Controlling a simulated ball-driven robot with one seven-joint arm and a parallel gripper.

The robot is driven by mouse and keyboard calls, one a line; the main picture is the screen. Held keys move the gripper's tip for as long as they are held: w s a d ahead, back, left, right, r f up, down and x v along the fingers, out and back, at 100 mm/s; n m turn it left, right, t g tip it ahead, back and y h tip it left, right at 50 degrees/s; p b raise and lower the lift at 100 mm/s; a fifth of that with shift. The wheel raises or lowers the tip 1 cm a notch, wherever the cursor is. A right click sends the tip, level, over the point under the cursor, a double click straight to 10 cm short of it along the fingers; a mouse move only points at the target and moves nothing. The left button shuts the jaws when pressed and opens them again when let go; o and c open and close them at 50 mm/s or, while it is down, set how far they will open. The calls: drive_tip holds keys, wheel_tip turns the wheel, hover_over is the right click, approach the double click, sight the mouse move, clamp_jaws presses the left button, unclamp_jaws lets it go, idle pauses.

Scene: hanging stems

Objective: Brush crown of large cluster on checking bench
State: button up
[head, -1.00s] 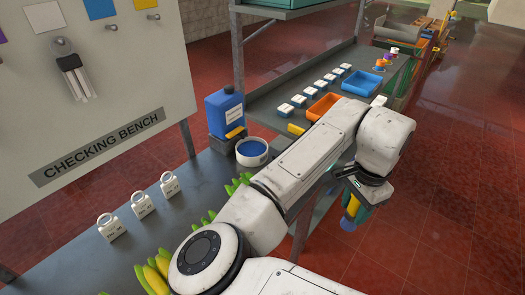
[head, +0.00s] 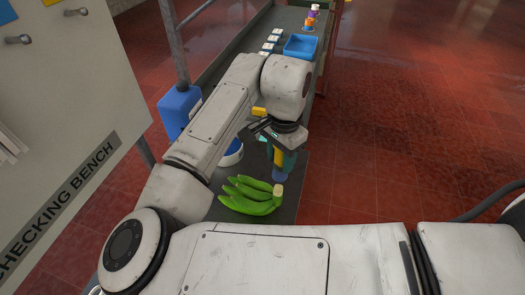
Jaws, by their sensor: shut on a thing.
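A large cluster of green bananas (head: 247,198) lies on the grey checking bench (head: 290,207). Its pale cut crown (head: 279,191) faces right, near the bench's right edge. My gripper (head: 279,155) is above the crown, shut on a brush with a yellow handle (head: 279,158) and a blue lower end (head: 279,174). The brush points down, its lower end at or just above the crown. I cannot tell whether it touches. Teal finger parts flank the handle.
A white tub with blue contents (head: 232,153) and a blue jug (head: 180,107) stand behind my arm. A blue tray (head: 300,46) and several small white blocks (head: 270,47) are farther back. The CHECKING BENCH board (head: 70,190) rises at left. Red floor lies open at right.

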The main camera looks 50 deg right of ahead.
sight(279, 179)
drive_tip(key=shift+f+b, duration=0.45)
drive_tip(key=shift+f, duration=0.65)
drive_tip(key=shift+f+b, duration=1.3)
drive_tip(key=shift+f, duration=0.5)
drive_tip(key=shift+f+b, duration=0.3)
drive_tip(key=shift+f, duration=0.25)
drive_tip(key=shift+a, duration=0.1)
drive_tip(key=shift+s+a+r, duration=0.1)
drive_tip(key=shift+s+a, duration=0.15)
drive_tip(key=shift+a, duration=0.15)
drive_tip(key=shift+d, duration=0.1)
drive_tip(key=shift+w+d+p, duration=0.2)
drive_tip(key=shift+w+d, duration=0.05)
drive_tip(key=shift+d, duration=0.2)
drive_tip(key=shift+w+d+p, duration=0.15)
drive_tip(key=shift+w+d, duration=0.05)
drive_tip(key=shift+d, duration=0.25)
drive_tip(key=shift+a, duration=0.1)
drive_tip(key=shift+s+a, duration=0.25)
drive_tip(key=shift+a, duration=0.2)
drive_tip(key=shift+s+a, duration=0.2)
drive_tip(key=shift+a, duration=0.25)
